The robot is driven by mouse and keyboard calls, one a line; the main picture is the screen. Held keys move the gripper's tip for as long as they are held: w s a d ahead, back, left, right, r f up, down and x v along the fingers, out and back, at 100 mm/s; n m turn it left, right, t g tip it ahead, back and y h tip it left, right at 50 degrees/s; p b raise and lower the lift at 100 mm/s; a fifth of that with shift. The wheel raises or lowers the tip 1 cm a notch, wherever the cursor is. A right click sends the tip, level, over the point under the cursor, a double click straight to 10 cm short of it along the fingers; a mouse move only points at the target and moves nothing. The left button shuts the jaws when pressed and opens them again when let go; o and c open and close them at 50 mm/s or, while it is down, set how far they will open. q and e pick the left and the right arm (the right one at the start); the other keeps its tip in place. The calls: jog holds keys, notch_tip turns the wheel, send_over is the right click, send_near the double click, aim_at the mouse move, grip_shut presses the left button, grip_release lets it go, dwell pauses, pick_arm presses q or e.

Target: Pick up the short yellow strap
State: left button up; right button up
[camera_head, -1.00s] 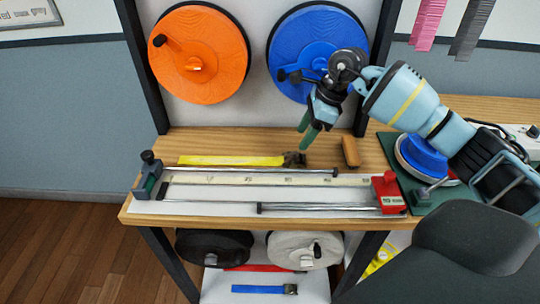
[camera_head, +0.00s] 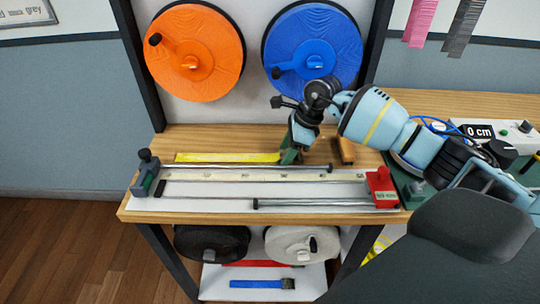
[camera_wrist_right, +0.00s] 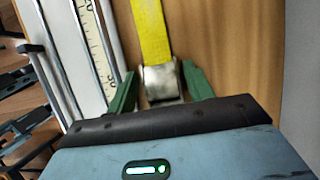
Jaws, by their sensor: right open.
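The short yellow strap (camera_head: 228,157) lies flat on the wooden bench behind the measuring rig. Its metal buckle is at its right end, hidden behind my gripper in the head view. In the right wrist view the yellow strap (camera_wrist_right: 150,32) runs away from the buckle (camera_wrist_right: 160,82). My right gripper (camera_head: 291,157) is down at the buckle, with its green fingers open. In the right wrist view the fingers (camera_wrist_right: 160,90) stand on either side of the buckle, apart from each other. My left gripper is not in view.
The measuring rig (camera_head: 220,190) with metal rods and a red block (camera_head: 381,188) lies just in front. A wooden block (camera_head: 346,150) stands right of my gripper. Orange (camera_head: 195,85) and blue (camera_head: 335,80) reels hang behind. A blue strap (camera_head: 256,284) lies on the lower shelf.

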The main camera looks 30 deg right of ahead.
jog(key=c, duration=0.8)
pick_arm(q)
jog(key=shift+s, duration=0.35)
pick_arm(e)
jog(key=shift+c, duration=0.2)
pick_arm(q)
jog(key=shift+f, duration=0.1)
